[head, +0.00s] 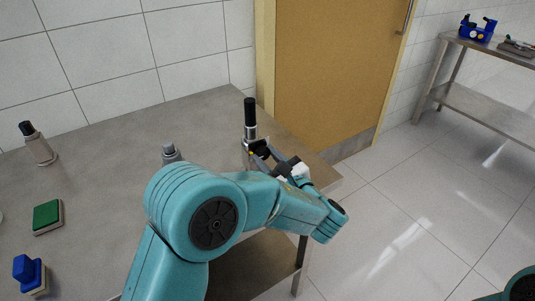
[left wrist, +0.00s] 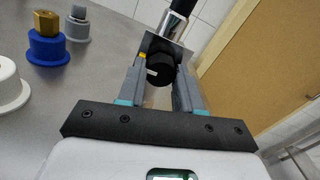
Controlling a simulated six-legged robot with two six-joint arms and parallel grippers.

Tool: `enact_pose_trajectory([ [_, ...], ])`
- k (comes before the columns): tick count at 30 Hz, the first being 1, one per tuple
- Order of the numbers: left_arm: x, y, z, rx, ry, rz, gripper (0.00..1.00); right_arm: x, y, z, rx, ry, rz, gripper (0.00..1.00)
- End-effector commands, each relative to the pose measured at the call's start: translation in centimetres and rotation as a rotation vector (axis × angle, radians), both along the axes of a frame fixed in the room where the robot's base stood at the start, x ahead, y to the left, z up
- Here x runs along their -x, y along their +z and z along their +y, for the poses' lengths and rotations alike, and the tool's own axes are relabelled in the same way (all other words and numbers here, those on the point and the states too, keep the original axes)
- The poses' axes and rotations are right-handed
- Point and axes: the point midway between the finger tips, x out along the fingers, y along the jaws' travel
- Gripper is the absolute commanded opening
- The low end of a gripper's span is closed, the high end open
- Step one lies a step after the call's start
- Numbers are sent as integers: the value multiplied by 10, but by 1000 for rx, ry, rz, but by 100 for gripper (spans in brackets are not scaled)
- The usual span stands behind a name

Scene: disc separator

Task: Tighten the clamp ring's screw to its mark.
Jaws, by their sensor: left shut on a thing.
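The clamp ring's screw has a black knob (left wrist: 160,68) with a small white line on its face, in the left wrist view. A yellow mark (left wrist: 142,55) shows beside it on a grey metal part (left wrist: 184,52); the white line does not point straight at it. My left gripper (head: 259,151) is shut on the knob, one finger on each side; it also shows in the left wrist view (left wrist: 162,74). Behind stands an upright metal cylinder with a black top (head: 250,112), near the table's right edge. The ring itself is mostly hidden. My right gripper is out of view.
On the grey table (head: 110,130) stand a grey bottle with a dark top (head: 39,145), a grey fitting (head: 170,152), a green-topped block (head: 47,216) and a blue piece (head: 28,271). A blue fitting with a brass hex top (left wrist: 47,45) is left of my gripper.

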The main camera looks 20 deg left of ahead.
Motion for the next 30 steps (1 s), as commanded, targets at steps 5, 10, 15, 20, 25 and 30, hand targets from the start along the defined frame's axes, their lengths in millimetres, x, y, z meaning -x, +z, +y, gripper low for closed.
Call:
enact_pose_trajectory([
  [5, 0, -1, 0, -11, -2, 18, 4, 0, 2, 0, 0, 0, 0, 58],
  [10, 0, -2, 0, -12, -2, 20, 4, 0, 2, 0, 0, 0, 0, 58],
  [15, 0, -2, 0, -12, -2, 19, 4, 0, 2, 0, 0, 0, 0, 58],
  [20, 0, -1, 0, -11, -1, 18, 61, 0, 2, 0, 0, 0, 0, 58],
  [25, 0, -1, 0, -11, 0, 17, 61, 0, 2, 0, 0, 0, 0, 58],
  [30, 0, -1, -1, -11, 0, 15, 61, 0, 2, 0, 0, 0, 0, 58],
])
